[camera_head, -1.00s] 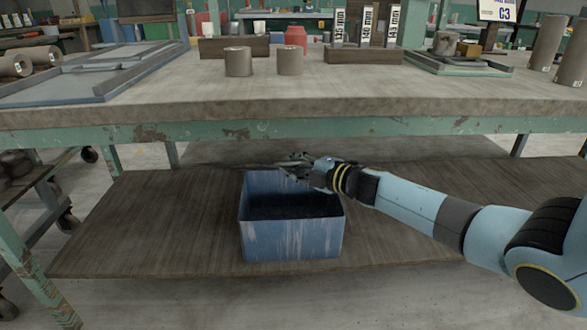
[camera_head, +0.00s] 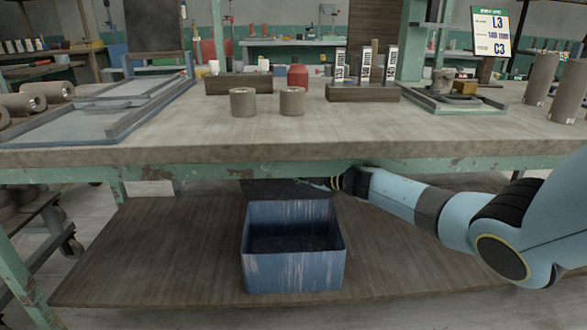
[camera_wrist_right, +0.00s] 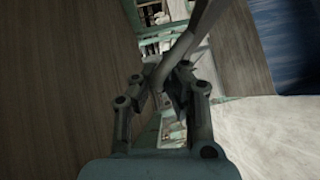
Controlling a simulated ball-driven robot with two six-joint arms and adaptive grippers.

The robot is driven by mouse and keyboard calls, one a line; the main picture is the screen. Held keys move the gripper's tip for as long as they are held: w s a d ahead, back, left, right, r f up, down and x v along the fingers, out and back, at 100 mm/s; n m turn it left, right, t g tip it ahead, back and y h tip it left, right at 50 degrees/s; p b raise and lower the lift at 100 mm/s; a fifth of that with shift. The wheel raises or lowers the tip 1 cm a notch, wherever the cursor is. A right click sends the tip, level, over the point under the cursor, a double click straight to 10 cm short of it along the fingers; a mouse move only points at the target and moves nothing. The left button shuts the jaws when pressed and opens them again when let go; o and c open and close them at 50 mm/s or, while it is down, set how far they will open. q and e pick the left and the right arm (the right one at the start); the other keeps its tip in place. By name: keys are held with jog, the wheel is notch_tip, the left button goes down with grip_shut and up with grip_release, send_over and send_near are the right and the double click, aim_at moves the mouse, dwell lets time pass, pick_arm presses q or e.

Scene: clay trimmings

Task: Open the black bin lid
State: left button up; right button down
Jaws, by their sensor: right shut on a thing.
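A blue, scuffed bin (camera_head: 293,272) stands on the low wooden shelf under the workbench, its top uncovered and its inside dark. A dark lid panel (camera_head: 275,188) stands raised behind the bin's back rim, partly hidden under the bench edge. My right gripper (camera_head: 328,184) is at the right side of this panel, above and behind the bin; its fingertips are hard to make out there. In the right wrist view, my right gripper (camera_wrist_right: 166,82) is shut on a grey bar (camera_wrist_right: 196,35), apparently part of the lid. My left gripper is not in view.
The workbench (camera_head: 300,150) overhangs the back of the bin, close above my right forearm. Clay cylinders (camera_head: 243,102), trays and wooden blocks stand on its top. The wooden shelf (camera_head: 160,250) is clear on both sides of the bin.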

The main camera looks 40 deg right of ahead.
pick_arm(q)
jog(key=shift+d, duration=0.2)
pick_arm(e)
jog(key=shift+r, duration=0.2)
jog(key=c, duration=1.4)
grip_release()
jog(key=shift+s+f, duration=0.1)
jog(key=shift+s, duration=0.05)
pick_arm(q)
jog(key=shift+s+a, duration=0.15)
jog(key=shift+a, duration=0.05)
pick_arm(e)
jog(key=v, duration=1.1)
jog(key=shift+s, duration=0.35)
jog(key=shift+d, duration=0.1)
